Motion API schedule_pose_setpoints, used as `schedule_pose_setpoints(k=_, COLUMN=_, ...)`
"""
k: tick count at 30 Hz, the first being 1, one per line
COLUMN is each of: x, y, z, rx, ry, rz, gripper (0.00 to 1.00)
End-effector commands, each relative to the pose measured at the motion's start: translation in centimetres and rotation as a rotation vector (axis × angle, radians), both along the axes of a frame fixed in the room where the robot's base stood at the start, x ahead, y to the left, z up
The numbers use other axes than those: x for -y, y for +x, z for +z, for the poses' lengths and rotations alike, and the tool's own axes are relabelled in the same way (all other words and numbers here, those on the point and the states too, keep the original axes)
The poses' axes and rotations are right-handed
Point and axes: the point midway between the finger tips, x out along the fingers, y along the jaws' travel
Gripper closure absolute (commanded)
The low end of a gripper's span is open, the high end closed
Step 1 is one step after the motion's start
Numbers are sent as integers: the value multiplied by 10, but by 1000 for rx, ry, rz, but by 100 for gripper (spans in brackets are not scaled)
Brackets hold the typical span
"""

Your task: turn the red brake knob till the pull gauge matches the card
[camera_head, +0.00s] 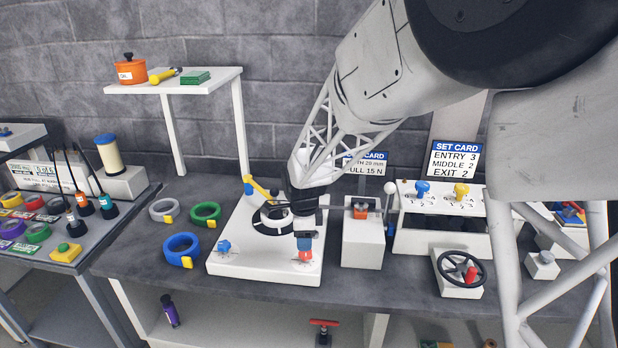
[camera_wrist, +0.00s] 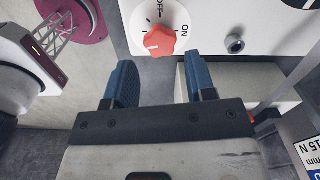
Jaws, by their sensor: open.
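The red brake knob (camera_wrist: 160,41) sits on a white panel marked OFF with tick marks, and has a white line on it. In the head view the knob (camera_head: 304,256) is at the front right of a white base plate (camera_head: 255,270). My gripper (camera_head: 305,238) is just above it, pointing down. In the wrist view my blue fingers (camera_wrist: 161,82) are open and empty, with the knob beyond their tips, not between them. A card (camera_head: 366,168) behind the arm reads PULL 15 N and is partly covered. I cannot make out the pull gauge.
A blue knob (camera_head: 224,246) is on the same plate at left. A white block (camera_head: 362,250) with a lever stands close on the right. A black handwheel (camera_head: 459,268) is farther right. Green, grey and blue rolls (camera_head: 182,244) lie left of the plate.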

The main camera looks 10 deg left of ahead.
Motion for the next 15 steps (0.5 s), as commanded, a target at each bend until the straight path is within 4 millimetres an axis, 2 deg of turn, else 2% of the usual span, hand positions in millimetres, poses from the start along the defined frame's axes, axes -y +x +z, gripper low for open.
schedule_pose_setpoints(k=6, x=0, y=0, z=11, rx=1, ry=0, rz=0, gripper=50)
schedule_pose_setpoints(k=15, x=0, y=0, z=12, rx=0, ry=0, rz=0, gripper=50)
